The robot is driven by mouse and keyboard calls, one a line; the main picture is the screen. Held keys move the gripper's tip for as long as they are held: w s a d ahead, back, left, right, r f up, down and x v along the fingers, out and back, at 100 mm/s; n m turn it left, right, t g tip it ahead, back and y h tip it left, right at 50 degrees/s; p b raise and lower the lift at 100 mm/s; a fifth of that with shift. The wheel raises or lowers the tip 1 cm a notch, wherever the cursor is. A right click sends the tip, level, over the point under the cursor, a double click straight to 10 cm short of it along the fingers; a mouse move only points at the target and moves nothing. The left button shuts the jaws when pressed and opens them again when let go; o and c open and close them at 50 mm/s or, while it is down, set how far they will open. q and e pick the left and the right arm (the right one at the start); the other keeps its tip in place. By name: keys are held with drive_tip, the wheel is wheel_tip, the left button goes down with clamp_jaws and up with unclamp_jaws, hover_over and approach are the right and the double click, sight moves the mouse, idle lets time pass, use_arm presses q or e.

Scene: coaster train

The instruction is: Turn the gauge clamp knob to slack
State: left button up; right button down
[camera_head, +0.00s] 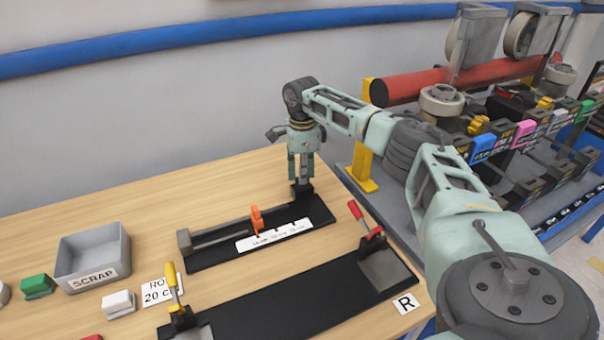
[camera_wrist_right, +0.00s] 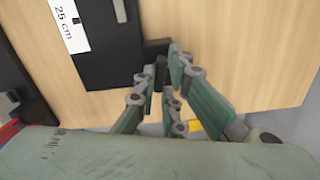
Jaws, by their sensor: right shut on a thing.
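The gauge is a black plate (camera_head: 205,257) with a white scale strip (camera_head: 272,236), an orange pointer (camera_head: 257,218) and a grey block at its left end. A dark clamp block (camera_head: 301,190) stands at its far right end. My right gripper (camera_head: 303,180) points down over that end and is shut on the clamp knob, which the fingers mostly hide. In the right wrist view, the fingers (camera_wrist_right: 162,75) close around a dark part at the end of the gauge plate (camera_wrist_right: 105,45). The knob's turn angle cannot be told. My left gripper is not in view.
A larger black fixture (camera_head: 290,300) with a red-handled clamp (camera_head: 365,225) and a yellow-handled clamp (camera_head: 175,295) lies in front. A grey SCRAP bin (camera_head: 92,255) and small green and white blocks sit at left. A machine with a red tube (camera_head: 450,78) stands at right.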

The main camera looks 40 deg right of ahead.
drive_tip(key=shift+r, duration=0.1)
drive_tip(key=c, duration=1.8)
unclamp_jaws()
drive_tip(key=shift+c, duration=0.2)
wheel_tip(320, 180, up, 12)
